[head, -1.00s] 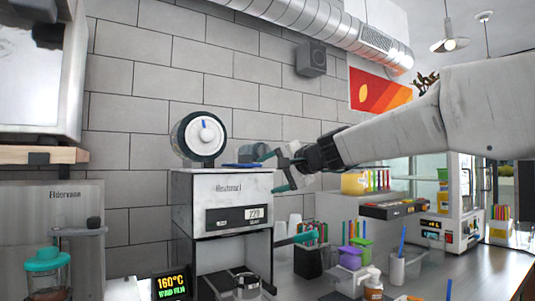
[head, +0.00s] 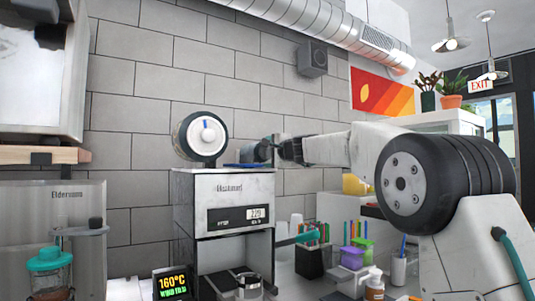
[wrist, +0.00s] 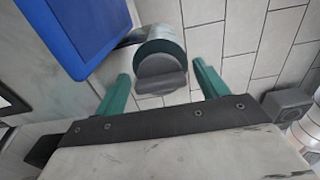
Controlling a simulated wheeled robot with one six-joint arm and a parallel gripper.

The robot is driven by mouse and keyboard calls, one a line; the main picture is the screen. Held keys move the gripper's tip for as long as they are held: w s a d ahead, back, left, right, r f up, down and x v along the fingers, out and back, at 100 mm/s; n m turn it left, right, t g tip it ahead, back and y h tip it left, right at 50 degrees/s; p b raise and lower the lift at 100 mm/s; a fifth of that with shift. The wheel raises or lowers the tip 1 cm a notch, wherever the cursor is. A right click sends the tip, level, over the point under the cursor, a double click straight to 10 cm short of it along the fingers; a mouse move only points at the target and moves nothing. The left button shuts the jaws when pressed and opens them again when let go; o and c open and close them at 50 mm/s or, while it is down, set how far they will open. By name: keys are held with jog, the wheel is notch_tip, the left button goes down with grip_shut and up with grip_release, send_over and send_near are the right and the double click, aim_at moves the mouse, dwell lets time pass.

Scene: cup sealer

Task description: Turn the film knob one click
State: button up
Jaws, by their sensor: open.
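The sealer (head: 222,188) is a pale box-shaped machine with a small display, below the tiled wall. A round dark-rimmed disc (head: 194,148) with a white centre and a blue mark stands on its top left. At its top right is a grey cylindrical knob (wrist: 160,48) with a raised grip bar, largely hidden by my gripper in the head view. My gripper (head: 272,151) is level with the knob, at its right. In the wrist view its teal fingers (wrist: 161,74) are open, one on each side of the knob, with visible gaps; contact is not seen.
A blue panel (wrist: 88,28) lies beside the knob in the wrist view. A teal lever (head: 296,240) sticks out from the sealer's right side. A black straw holder (head: 309,263) and other cups and containers stand on the counter at right.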

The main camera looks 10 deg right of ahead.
jog(key=c, duration=1)
jog(key=shift+m, duration=0.3)
jog(key=m, duration=0.4)
jog(key=shift+w+f, duration=0.1)
jog(key=m, duration=1.9)
jog(key=shift+f, duration=0.1)
